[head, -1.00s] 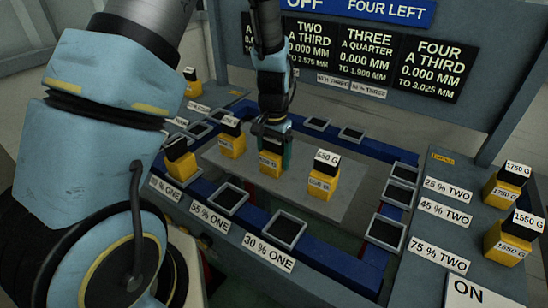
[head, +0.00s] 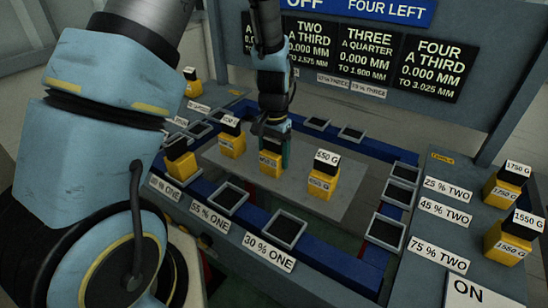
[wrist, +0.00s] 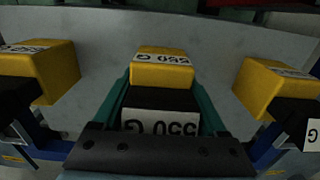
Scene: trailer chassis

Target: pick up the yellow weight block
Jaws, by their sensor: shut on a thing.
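The yellow weight block (head: 269,164) stands on the grey plate, in the middle of a row of similar blocks. In the wrist view the same block (wrist: 162,72) has a yellow body, a black top part and white labels that appear to read 550 G. My gripper (head: 274,140) is over it from above, with its teal fingers on both sides. In the wrist view my gripper (wrist: 160,105) is shut on the block, which looks upright. Its black top is largely hidden by my gripper in the head view.
Yellow blocks stand on the left (head: 232,142) and right (head: 323,180) of the held one, with gaps between. The grey plate (head: 295,200) is ringed by a blue frame with square black pads (head: 286,231). More blocks (head: 508,240) stand on the right shelf. A display board rises behind.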

